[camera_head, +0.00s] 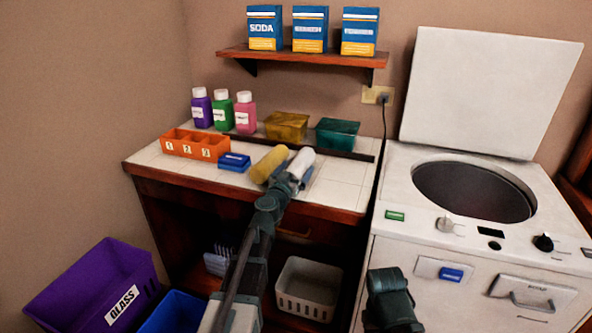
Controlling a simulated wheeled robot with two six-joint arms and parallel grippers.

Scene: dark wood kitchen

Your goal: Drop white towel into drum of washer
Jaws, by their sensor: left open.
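A rolled white towel (302,161) lies on the tiled counter, right beside a rolled yellow towel (267,164). My left gripper (289,182) is open at the near end of the white towel; its fingers are small and partly merge with the towels, so I cannot tell whether they touch it. The white washer (408,185) stands at the right with its lid (490,90) raised. Its round dark drum (470,190) is open at the top, and I see nothing in it. Part of my right arm shows at the bottom centre, but its gripper does not.
On the counter are an orange numbered tray (195,146), a blue box (234,162), bottles, a yellow bin (286,126) and a teal bin (337,133). A shelf (300,56) with boxes hangs above. A purple crate (95,285) and a pale basket (308,285) are below.

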